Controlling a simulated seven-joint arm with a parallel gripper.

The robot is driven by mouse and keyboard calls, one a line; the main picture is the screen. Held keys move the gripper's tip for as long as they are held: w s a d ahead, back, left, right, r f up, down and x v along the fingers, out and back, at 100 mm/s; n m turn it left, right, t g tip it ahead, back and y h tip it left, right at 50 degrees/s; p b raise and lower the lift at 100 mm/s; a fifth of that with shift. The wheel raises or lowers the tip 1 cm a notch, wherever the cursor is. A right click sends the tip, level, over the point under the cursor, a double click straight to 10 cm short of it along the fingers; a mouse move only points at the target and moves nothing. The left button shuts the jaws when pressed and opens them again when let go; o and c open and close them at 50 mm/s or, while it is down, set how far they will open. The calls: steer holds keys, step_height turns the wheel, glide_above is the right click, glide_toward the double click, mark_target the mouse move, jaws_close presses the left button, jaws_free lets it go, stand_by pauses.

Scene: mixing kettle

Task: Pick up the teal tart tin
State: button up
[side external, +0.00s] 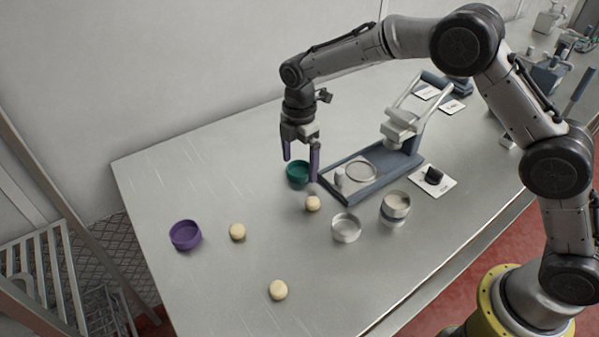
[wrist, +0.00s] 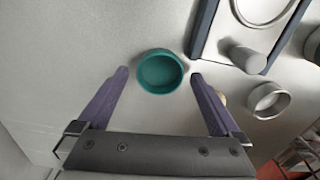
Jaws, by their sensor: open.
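The teal tart tin (side external: 298,172) is a small round open-topped cup standing on the metal table, left of the blue-grey press base. My gripper (side external: 301,163) is open and empty, pointing down close to the tin; one finger partly overlaps the tin's right edge in the side view. In the wrist view the tin (wrist: 160,72) lies just beyond the fingertips and roughly midway between them. The purple fingers (wrist: 160,75) stand apart on either side, and I see no contact with the tin.
The press (side external: 370,175) with its blue-grey base stands close on the right. Several pale dough balls (side external: 237,232), a purple tin (side external: 186,235) and metal tins (side external: 346,228) stand nearer the front. The table's left part (side external: 170,180) is clear.

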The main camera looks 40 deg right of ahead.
steer(key=shift+f, duration=0.4)
steer(key=shift+c, duration=0.2)
steer(key=c, duration=1.3)
steer(key=shift+r, duration=0.1)
